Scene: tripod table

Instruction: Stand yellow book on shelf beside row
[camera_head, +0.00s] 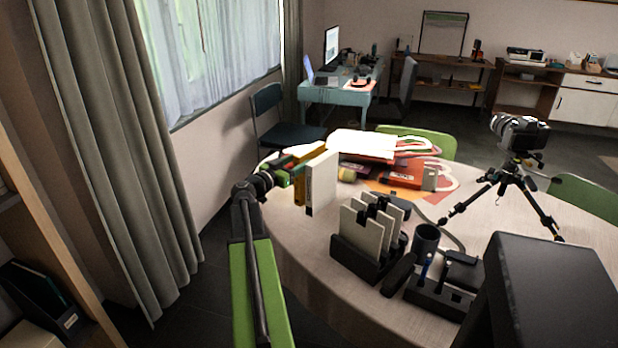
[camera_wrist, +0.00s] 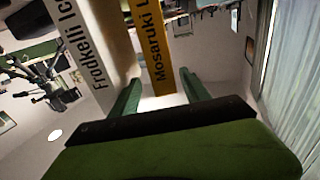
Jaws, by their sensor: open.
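The yellow book (camera_head: 299,187) stands upright on the round table, at the left side of a white book (camera_head: 322,183). In the wrist view the yellow spine (camera_wrist: 152,40) lies in line with the gap between my fingers, with the white book (camera_wrist: 82,42) to its left. My gripper (camera_head: 290,168) is open at the yellow book; its green fingers (camera_wrist: 160,88) show on either side of the spine's near end. I see no grip on it, and cannot tell how deep it sits between them. A wooden shelf edge (camera_head: 50,240) shows at the far left; no book row is clear there.
On the table (camera_head: 290,262) are a black holder with white books (camera_head: 362,232), a dark cup (camera_head: 425,240), a pen organizer (camera_head: 440,295), a camera tripod (camera_head: 510,180) and a pile of papers and books (camera_head: 365,145). The table's front left is bare. A curtain (camera_head: 125,140) hangs left.

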